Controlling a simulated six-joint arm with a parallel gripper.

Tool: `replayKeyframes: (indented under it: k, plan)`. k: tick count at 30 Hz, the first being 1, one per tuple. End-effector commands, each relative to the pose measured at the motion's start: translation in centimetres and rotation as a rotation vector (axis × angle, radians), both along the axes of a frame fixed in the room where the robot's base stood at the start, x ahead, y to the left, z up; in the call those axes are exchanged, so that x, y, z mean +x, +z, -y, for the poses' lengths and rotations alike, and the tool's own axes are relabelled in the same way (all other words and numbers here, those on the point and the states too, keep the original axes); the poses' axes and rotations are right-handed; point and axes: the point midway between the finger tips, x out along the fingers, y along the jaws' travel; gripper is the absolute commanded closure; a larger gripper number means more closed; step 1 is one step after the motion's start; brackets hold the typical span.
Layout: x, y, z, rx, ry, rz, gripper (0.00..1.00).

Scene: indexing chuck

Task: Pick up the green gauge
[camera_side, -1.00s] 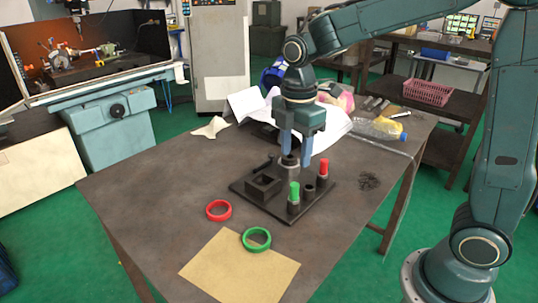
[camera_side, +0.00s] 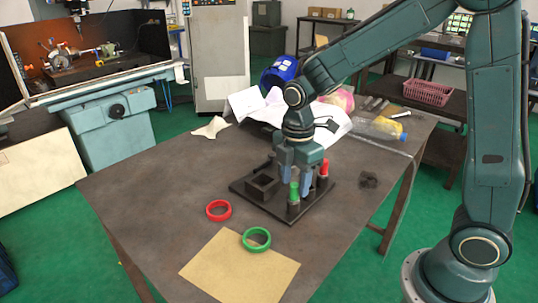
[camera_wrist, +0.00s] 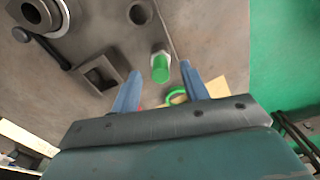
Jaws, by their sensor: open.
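The green gauge (camera_side: 294,193) is a short green-topped peg standing upright at the near corner of the dark fixture plate (camera_side: 247,196). In the wrist view the green gauge (camera_wrist: 160,68) shows between and slightly beyond my two blue fingertips. My gripper (camera_side: 295,176) is open, fingers pointing down, low over the plate just behind and above the green gauge in the side view. In the wrist view my gripper (camera_wrist: 160,72) has empty space between its fingers. I cannot tell whether either finger touches the gauge.
A red-topped gauge (camera_side: 324,168) stands close to the right of my gripper. A square socket block (camera_side: 263,184) is on the plate's left. A red ring (camera_side: 219,211) and a green ring (camera_side: 257,240) lie in front, the green one at the yellow sheet's edge (camera_side: 235,270).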

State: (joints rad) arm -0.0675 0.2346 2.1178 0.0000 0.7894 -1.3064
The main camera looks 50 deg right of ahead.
Motion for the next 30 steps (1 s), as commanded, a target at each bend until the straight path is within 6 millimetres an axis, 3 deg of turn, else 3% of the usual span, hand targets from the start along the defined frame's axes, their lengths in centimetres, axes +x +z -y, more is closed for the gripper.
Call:
replayKeyframes:
  k: [7, 23, 30]
  plan:
    - [-0.1, -2.3, 0.0, 0.0, -0.001, -0.002, 0.55]
    - [-0.1, -2.5, 0.0, 0.0, -0.001, -0.001, 0.55]
    - [-0.1, -2.5, 0.0, 0.0, -0.001, -0.001, 1.0]
